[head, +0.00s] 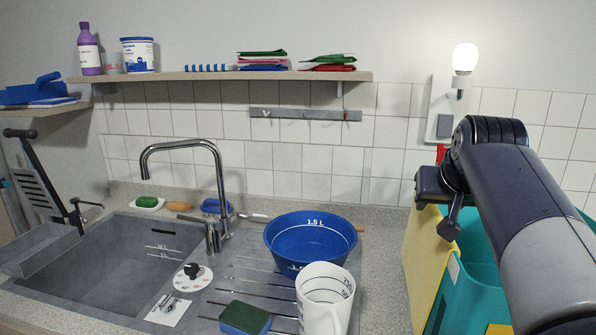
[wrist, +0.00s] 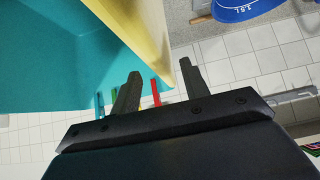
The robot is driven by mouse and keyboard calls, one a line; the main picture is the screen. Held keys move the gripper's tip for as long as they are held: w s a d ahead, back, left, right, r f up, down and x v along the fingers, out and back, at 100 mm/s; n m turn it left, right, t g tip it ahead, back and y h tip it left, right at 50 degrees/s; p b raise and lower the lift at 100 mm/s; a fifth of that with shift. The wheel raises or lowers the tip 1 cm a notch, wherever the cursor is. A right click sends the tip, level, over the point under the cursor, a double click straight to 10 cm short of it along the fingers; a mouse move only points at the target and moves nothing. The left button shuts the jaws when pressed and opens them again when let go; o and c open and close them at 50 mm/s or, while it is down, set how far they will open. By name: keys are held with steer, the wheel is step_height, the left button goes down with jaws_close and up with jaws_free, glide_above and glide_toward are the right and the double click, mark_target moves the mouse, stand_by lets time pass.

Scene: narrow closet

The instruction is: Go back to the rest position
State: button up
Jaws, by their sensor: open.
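My gripper (wrist: 160,84) is open in the wrist view, with its two dark fingers apart and nothing held between them. Behind the fingers are a teal container (wrist: 50,60), a yellow panel (wrist: 146,30) and a thin red strip (wrist: 156,93). In the head view my dark arm reaches in from the right edge, and my gripper (head: 440,205) hangs at its end over the yellow panel (head: 430,255) and the teal container (head: 470,290). My arm hides part of the container. I cannot tell whether the fingers touch the panel.
A blue bowl (head: 310,238) and a white measuring jug (head: 325,295) stand on the counter left of the container. The grey sink (head: 110,260) and a chrome tap (head: 215,175) lie further left. A shelf (head: 220,76) and a lit lamp (head: 465,58) are on the wall.

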step_height(320, 180, up, 15)
steer(key=p, duration=1.2)
steer(key=shift+w, duration=0.25)
steer(key=shift+r, duration=0.1)
